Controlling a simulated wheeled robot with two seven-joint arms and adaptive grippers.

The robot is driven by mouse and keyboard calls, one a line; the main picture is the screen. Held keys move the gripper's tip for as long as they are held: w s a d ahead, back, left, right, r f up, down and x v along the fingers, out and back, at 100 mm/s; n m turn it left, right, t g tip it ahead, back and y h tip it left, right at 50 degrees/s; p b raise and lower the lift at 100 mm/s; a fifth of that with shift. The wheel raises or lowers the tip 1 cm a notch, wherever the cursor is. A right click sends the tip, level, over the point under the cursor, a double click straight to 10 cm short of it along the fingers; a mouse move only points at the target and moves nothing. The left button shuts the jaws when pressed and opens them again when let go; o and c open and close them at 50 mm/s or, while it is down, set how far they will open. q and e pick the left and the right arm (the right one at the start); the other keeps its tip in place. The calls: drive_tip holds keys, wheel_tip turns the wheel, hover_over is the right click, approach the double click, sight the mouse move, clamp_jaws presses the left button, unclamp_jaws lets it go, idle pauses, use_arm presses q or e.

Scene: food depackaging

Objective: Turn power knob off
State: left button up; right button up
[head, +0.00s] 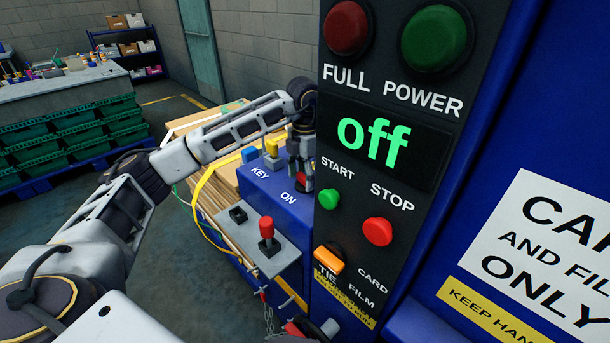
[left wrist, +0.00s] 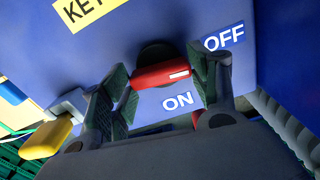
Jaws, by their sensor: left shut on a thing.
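The red power knob (left wrist: 160,75) sits on the blue box face in the left wrist view. Its white mark points right, between the OFF label (left wrist: 224,38) and the ON label (left wrist: 178,101). My left gripper (left wrist: 163,76) is shut on the knob's bar, one finger at each end. In the head view my left gripper (head: 301,160) is at the blue control box (head: 270,192) and largely hides the knob. The display (head: 373,142) reads "off" in green. My right gripper is not in view.
A yellow-handled key (head: 272,148) stands left of my gripper. A red-topped lever (head: 267,235) rises from a grey plate below. The black panel with a green START button (head: 329,199) and red STOP button (head: 377,231) is close on the right.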

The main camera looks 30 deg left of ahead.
sight(305, 177)
use_arm(q)
drive_tip(key=shift+n, duration=0.7)
drive_tip(key=o, duration=0.6)
drive_tip(key=shift+c, duration=0.2)
drive_tip(key=o, duration=0.5)
drive_tip(key=shift+c, duration=0.2)
drive_tip(key=shift+r, duration=0.9)
wheel_tip(305, 177, up, 10)
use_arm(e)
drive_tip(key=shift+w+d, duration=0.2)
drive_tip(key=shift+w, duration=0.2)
